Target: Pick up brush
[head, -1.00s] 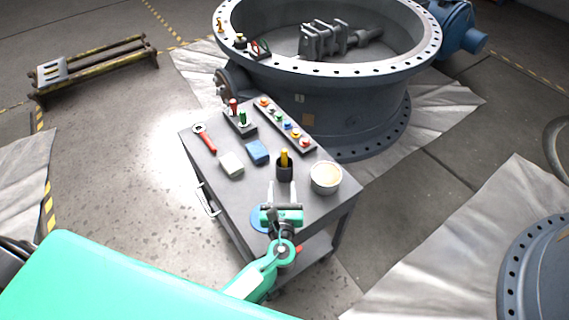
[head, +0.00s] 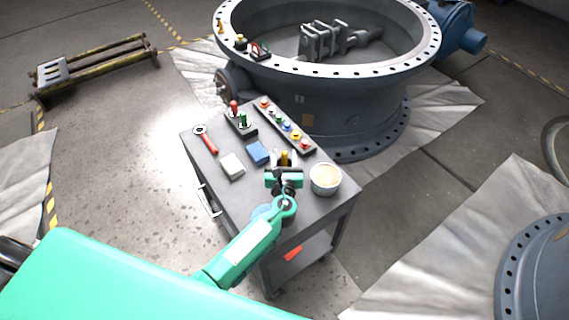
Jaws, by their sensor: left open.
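The gripper is open. Its green body and wrist hide the cup and the lower part of the brush. I cannot tell whether the fingers touch the handle. My right gripper is not in view.
The cart top (head: 225,200) also holds a bucket (head: 325,180) close right of my gripper, a blue sponge (head: 257,153), a white block (head: 232,166), a red-handled wrench (head: 206,140) and a rack of coloured knobs (head: 286,127). A large valve body (head: 330,110) stands behind.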

